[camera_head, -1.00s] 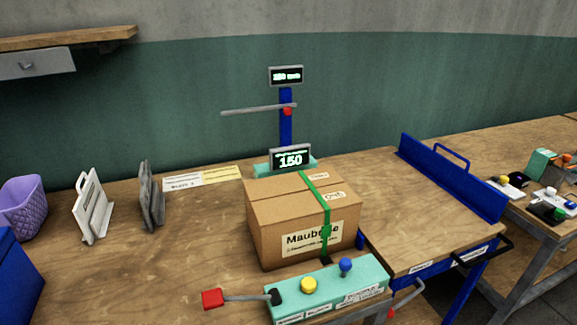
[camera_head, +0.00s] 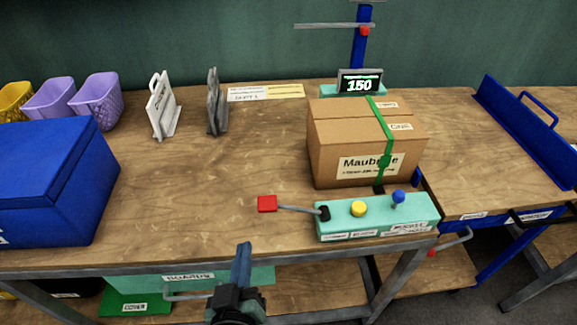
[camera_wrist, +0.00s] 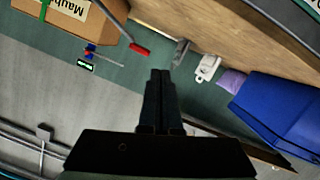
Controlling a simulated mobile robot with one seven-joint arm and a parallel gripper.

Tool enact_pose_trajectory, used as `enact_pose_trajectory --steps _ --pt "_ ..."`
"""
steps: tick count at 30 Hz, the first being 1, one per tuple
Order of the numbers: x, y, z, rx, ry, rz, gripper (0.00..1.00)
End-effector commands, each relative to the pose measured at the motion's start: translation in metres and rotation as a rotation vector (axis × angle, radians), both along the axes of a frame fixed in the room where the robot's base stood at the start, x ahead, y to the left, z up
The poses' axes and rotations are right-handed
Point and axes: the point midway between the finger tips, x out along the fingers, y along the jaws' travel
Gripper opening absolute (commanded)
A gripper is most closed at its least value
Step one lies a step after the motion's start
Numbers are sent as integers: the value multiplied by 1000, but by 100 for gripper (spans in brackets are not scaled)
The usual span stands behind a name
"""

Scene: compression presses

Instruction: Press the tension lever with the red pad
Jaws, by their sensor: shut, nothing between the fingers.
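The tension lever (camera_head: 296,209) is a thin grey rod ending in a red pad (camera_head: 267,204). It sticks out to the left from a black pivot on the teal control box (camera_head: 336,225) at the bench's front edge. In the wrist view the red pad (camera_wrist: 140,49) shows on its rod near the upper middle. My gripper (camera_head: 243,250) is shut and empty, in front of the bench edge, below and slightly left of the red pad, apart from it. Its closed fingers (camera_wrist: 161,75) point up in the wrist view.
A strapped cardboard box (camera_head: 350,145) stands behind the control box, with a yellow button (camera_head: 358,209) and blue knob (camera_head: 398,197) in front. A blue bin (camera_head: 55,185) stands at the left. The bench between bin and lever is clear. A display (camera_head: 360,84) reads 150.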

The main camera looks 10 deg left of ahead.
Motion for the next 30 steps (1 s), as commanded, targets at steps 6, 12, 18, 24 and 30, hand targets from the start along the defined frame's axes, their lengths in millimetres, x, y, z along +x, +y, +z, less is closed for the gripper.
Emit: enact_pose_trajectory --steps 6,12,18,24,30 --pt "9 -23 28 124 46 -22 0" --pt "13 -38 55 253 81 -17 0" --pt "15 -44 72 327 91 -1 0" --pt "15 -45 74 342 93 3 0" --pt "15 -45 74 341 93 3 0"
